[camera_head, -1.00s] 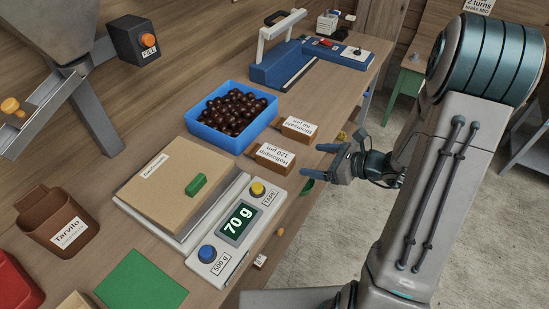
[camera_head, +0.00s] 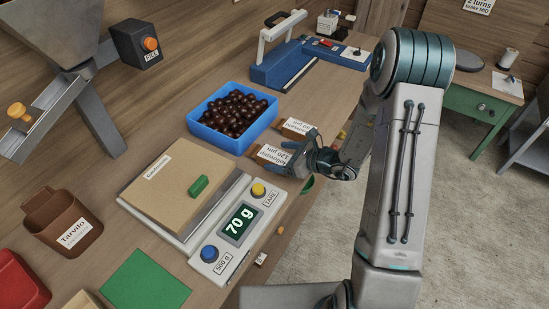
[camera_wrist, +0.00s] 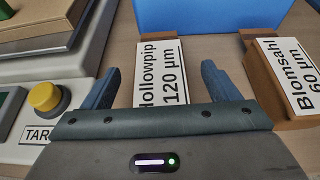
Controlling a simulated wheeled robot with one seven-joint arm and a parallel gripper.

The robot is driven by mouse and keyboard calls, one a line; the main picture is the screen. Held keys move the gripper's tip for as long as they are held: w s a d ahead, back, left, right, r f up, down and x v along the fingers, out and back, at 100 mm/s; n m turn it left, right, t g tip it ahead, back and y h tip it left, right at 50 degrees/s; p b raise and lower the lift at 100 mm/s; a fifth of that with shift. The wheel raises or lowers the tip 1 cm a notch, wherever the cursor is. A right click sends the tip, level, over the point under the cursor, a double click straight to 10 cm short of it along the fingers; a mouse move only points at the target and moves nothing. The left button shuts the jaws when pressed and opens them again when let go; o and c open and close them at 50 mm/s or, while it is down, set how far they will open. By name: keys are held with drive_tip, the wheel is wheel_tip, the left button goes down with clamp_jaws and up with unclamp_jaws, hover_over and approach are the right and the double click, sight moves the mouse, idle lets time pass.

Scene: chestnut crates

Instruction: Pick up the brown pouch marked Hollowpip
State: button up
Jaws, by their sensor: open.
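The brown Hollowpip item (camera_head: 269,155) lies on the bench in front of the blue crate, with a white label reading "Hollowpip 120 µm". It also shows in the wrist view (camera_wrist: 160,72), straight ahead. My gripper (camera_head: 291,153) is open and empty. In the wrist view its two blue fingers (camera_wrist: 158,78) stand apart, one left and one right of the Hollowpip item, with gaps on both sides. The near end of the item is hidden behind my gripper's body. The brown item marked Blomsahl 60 µm (camera_wrist: 292,75) stands just right of the right finger.
The blue crate (camera_head: 222,143) full of chestnuts stands just behind. A scale (camera_head: 232,232) reading 70 g, bearing a cardboard box (camera_head: 165,185), is to the left. A brown Tarvilo holder (camera_head: 62,215) and a green mat (camera_head: 145,280) are further left. A blue-based machine (camera_head: 275,72) stands at the back.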

drive_tip(key=c, duration=1.2)
drive_tip(key=shift+r, duration=0.1)
